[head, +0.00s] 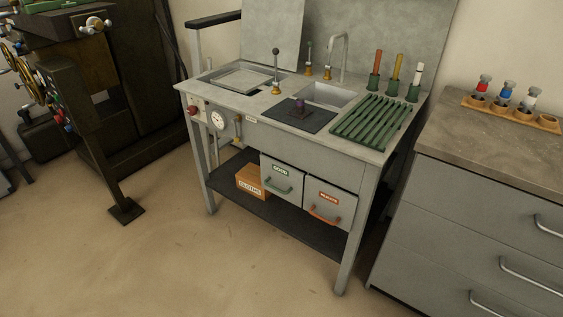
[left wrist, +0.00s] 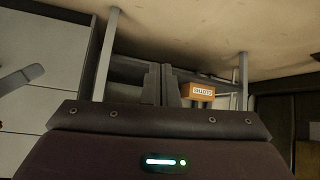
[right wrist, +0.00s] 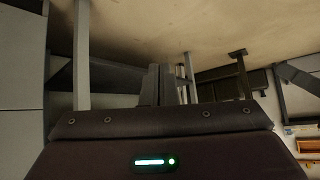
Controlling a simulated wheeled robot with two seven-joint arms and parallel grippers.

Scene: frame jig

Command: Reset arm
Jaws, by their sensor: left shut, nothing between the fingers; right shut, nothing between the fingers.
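My left gripper (left wrist: 161,84) shows in the left wrist view with its two dark fingers together and nothing between them. My right gripper (right wrist: 159,84) shows in the right wrist view, also shut and empty. Neither gripper nor arm is in the head view. Both wrist pictures look tilted or upside down, with the floor at the top. Beyond the left fingers are the workbench's legs and the orange cloths box (left wrist: 201,92). Both grippers appear clear of everything around them.
A grey workbench (head: 290,149) with a sink, gauge and green rack (head: 372,121) stands in the middle. Below are a cloths box (head: 252,181) and two drawers. A grey cabinet (head: 455,225) is at right, dark machinery (head: 120,90) at left. The floor in front (head: 170,260) is clear.

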